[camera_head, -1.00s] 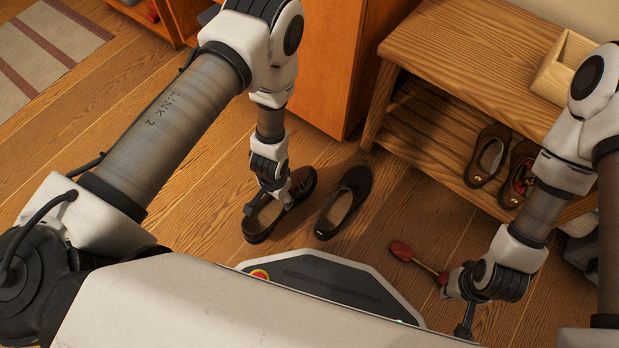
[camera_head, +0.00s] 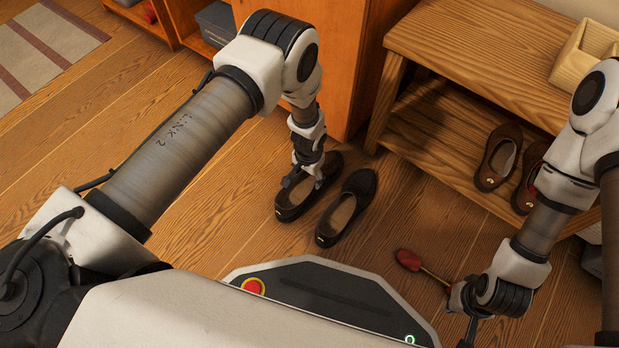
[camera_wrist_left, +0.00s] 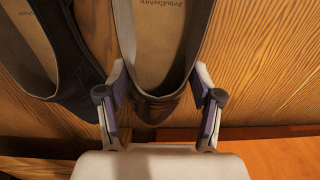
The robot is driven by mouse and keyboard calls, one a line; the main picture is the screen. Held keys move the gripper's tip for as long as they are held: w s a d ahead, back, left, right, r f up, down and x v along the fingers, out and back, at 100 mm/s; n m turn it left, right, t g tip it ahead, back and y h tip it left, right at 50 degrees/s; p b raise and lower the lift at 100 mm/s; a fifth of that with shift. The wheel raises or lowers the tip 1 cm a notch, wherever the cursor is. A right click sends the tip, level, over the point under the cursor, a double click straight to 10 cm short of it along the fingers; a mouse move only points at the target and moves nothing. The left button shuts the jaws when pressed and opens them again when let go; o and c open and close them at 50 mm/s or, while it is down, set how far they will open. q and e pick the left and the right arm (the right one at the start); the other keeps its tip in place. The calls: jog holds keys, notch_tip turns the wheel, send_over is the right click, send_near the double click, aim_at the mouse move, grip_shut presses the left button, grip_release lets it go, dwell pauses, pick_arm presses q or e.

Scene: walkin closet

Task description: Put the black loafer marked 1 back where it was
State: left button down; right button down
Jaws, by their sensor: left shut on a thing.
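My left gripper (camera_head: 304,183) is shut on a dark loafer (camera_head: 290,212) at the floor beside the cabinet. In the left wrist view, the fingers (camera_wrist_left: 160,76) stand on both sides of the narrow end of this loafer (camera_wrist_left: 160,108). A second dark loafer (camera_head: 347,208) lies just to its right, roughly parallel; it shows at the left in the left wrist view (camera_wrist_left: 72,75). No number mark is readable on either. I cannot tell whether the held loafer touches the floor. My right gripper (camera_head: 470,322) is low at the right; its fingers are unclear.
A wooden bench (camera_head: 470,55) at the right holds a brown pair, with one shoe (camera_head: 498,157) clear on its lower shelf. A light wooden box (camera_head: 585,55) sits on top. A red-ended stick (camera_head: 409,260) lies near my right gripper. An orange cabinet (camera_head: 345,60) stands behind.

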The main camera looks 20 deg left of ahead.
aim_at(310, 185)
pick_arm(q)
jog(key=shift+w+d+f, duration=0.1)
jog(key=shift+w+f, duration=0.25)
jog(key=shift+w, duration=0.05)
jog(key=shift+r, duration=0.25)
jog(key=shift+f, duration=0.15)
jog(key=shift+c, duration=0.9)
grip_release()
pick_arm(e)
jog(key=shift+f, duration=0.45)
pick_arm(q)
notch_tip(310, 185, up, 12)
jog(key=p, duration=0.8)
jog(key=s+a+f+n, duration=0.1)
jog(key=s+a, duration=0.3)
jog(key=s, duration=0.4)
jog(key=s+a+n, duration=0.1)
jog(key=s+a, duration=0.3)
jog(key=s, duration=0.3)
jog(key=s+a+r+n, duration=0.1)
jog(key=s+r, duration=0.1)
jog(key=s, duration=0.4)
jog(key=s+r+n, duration=0.1)
jog(key=s+r, duration=0.1)
jog(key=s, duration=0.4)
jog(key=shift+a+r, duration=0.35)
jog(key=shift+a, duration=0.05)
pick_arm(e)
notch_tip(310, 185, up, 8)
jog(key=shift+f, duration=0.2)
